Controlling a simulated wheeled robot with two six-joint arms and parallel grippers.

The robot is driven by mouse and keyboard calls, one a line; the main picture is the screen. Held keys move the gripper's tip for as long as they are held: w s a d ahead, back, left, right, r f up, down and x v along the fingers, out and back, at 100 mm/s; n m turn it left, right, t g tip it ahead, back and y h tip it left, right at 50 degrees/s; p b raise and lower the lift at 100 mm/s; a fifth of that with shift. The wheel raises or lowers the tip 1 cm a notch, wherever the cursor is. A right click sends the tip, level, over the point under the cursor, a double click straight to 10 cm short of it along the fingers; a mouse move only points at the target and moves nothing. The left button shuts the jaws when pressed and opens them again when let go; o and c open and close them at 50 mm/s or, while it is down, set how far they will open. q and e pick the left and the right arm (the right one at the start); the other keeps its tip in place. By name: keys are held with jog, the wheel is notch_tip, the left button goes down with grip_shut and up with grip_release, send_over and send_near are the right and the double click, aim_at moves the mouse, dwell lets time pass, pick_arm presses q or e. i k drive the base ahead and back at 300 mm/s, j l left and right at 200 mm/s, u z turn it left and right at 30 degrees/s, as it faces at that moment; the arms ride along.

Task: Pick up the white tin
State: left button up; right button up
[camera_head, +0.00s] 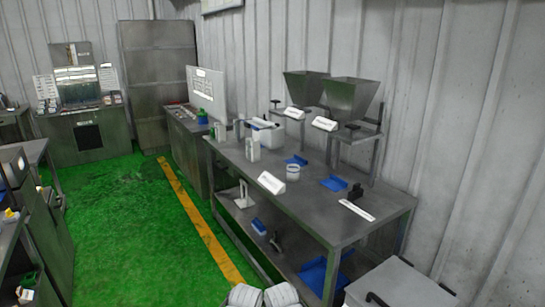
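A small whitish round tin (293,173) stands upright on the dark grey workbench (330,208), near the middle of its top. It is between two blue scoop-like pieces, behind a white tent-shaped sign (271,183). Nothing touches the tin that I can see. Two pale rounded parts at the bottom edge look like parts of my own body. Neither of my grippers can be made out in this view.
Blue scoops (334,184) and (297,160) lie near the tin. White containers (266,134) stand farther back. Two metal hoppers (350,97) stand behind the bench. A grey box (398,285) is at the front right. Green floor (135,225) is clear left of the bench.

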aim_at(293, 173)
jog(key=i+j+z, duration=0.25)
jog(key=i, duration=0.15)
jog(key=i+j+z, duration=0.25)
jog(key=i+j, duration=0.05)
jog(key=i, duration=0.1)
